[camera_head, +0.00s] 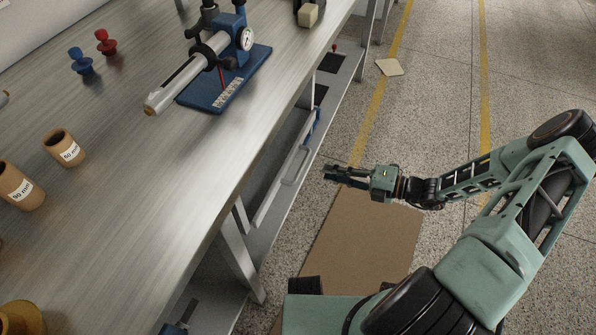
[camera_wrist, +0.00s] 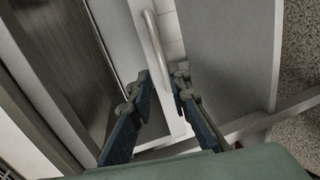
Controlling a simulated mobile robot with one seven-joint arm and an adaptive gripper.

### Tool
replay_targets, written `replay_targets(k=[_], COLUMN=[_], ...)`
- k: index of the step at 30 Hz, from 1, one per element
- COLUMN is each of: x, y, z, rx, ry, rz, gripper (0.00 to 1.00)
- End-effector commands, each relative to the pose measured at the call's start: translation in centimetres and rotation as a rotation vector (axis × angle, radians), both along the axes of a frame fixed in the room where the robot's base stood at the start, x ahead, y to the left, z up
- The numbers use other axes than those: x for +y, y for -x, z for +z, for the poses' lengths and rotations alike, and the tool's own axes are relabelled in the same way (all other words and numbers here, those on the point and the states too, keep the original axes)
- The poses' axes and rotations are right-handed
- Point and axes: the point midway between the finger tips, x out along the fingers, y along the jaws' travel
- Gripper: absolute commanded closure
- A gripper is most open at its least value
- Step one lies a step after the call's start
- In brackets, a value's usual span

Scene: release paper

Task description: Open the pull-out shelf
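The pull-out shelf (camera_head: 272,193) is under the workbench, with a long pale front panel facing the aisle. Its looped bar handle (camera_head: 295,163) stands out from that panel; in the wrist view the handle (camera_wrist: 154,44) rises above and between my fingertips. My gripper (camera_head: 330,174) is in the aisle, to the right of the handle and apart from it in the head view. In the wrist view my gripper (camera_wrist: 162,86) has its two fingers spread, with nothing held between them. How far the shelf is pulled out is hard to tell.
The workbench top (camera_head: 200,160) overhangs the shelf, and a bench leg (camera_head: 238,258) stands nearer. A blue-based gauge stand (camera_head: 225,85) and labelled cylinders (camera_head: 63,148) are on the bench. A brown mat (camera_head: 365,235) lies on the open aisle floor.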

Motion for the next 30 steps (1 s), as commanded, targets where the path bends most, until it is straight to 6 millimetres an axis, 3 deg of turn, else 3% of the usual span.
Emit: replay_targets(k=[15,21,30], x=[8.1,9.3,9.4], y=[-2.8,-3.3,-3.3], z=[-1.9,-2.1,-2.1], rx=[-0.003,-0.003,-0.003], ry=[0.003,0.004,0.005], rz=[0.005,0.005,0.005], gripper=[0.83,0.83,0.86])
